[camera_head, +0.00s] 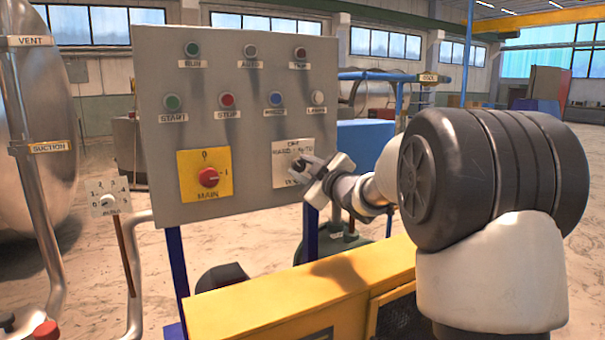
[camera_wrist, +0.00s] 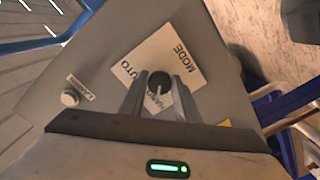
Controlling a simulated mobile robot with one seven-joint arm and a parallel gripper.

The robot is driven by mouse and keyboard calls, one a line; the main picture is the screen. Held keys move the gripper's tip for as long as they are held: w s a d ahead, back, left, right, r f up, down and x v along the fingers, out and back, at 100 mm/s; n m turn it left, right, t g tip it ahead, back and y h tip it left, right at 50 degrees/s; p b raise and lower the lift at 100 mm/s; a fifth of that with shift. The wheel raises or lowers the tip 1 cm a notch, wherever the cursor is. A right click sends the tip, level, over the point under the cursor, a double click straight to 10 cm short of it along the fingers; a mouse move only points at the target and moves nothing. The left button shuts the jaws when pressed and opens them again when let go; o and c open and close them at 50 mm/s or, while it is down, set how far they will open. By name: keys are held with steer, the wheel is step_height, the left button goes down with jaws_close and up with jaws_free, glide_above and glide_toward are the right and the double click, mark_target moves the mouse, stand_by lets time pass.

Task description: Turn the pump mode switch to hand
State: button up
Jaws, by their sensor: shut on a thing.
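The pump mode switch is a black knob (camera_wrist: 159,83) on a white label plate, seen in the wrist view. The plate (camera_wrist: 183,50) reads MODE, AUTO and, partly hidden, HAND; it appears turned in that view. In the head view the plate (camera_head: 306,148) is on the lower right of the grey panel, with OFF on top. My gripper (camera_wrist: 155,90) has one finger on each side of the knob and is shut on it. In the head view my gripper (camera_head: 300,170) covers the knob. I cannot tell clearly which position the knob points to.
The grey control panel (camera_head: 250,60) carries several buttons and lamps. A red main switch (camera_head: 208,177) on a yellow plate is left of the mode switch. A yellow housing (camera_head: 300,290) stands low in front, below my arm. A white lamp (camera_wrist: 69,99) is near my gripper.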

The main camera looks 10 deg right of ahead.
stand_by(0.4)
steer(key=o, duration=1)
steer(key=shift+o, duration=0.2)
steer(key=v, duration=1.7)
steer(key=shift+s, duration=0.2)
